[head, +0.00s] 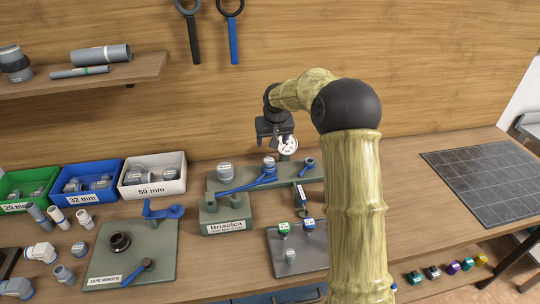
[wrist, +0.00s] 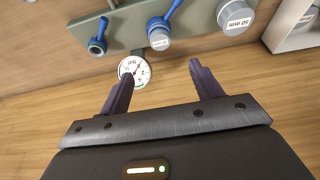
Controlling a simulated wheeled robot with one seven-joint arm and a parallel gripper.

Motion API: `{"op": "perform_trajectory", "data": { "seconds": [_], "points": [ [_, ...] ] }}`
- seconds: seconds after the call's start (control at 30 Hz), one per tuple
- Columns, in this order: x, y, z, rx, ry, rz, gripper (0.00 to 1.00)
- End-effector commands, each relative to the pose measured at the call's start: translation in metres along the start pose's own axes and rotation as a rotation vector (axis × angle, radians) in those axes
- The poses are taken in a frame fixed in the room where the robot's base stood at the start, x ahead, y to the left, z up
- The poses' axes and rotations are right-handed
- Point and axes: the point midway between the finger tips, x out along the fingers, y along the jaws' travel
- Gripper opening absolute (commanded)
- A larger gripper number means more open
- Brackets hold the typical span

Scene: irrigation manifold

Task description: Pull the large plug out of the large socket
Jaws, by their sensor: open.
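The large plug is most likely the grey round cap marked 50 mm (head: 225,172), at the left end of the green manifold plate (head: 312,184). It also shows at the top right of the wrist view (wrist: 235,16). The large socket appears to be beneath it and is hidden by the cap. My gripper (head: 274,143) is open and empty above the back of the manifold, to the right of the large plug in the head view. In the wrist view its two fingers (wrist: 162,73) are spread apart, with the plug beyond them and clear of both.
A smaller grey cap (wrist: 160,40) with a blue lever, a blue-ringed fitting (wrist: 97,47) and a pressure gauge (wrist: 134,70) are close to my gripper. The white 50 mm bin (head: 152,190) stands left of the manifold. Bare bench lies to the right (head: 410,210).

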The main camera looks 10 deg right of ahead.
Motion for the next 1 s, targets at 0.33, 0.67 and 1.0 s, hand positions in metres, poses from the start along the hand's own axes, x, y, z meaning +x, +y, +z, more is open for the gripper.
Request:
{"op": "perform_trajectory", "data": {
  "seconds": [0.33, 0.67, 1.0],
  "points": [
    [0.056, -0.001, 0.000, 0.000, -0.003, -0.001, 0.65],
    [0.109, 0.000, 0.000, 0.001, -0.002, -0.001, 0.65],
    [0.142, 0.000, 0.000, 0.001, 0.001, -0.001, 0.65]
  ]
}}
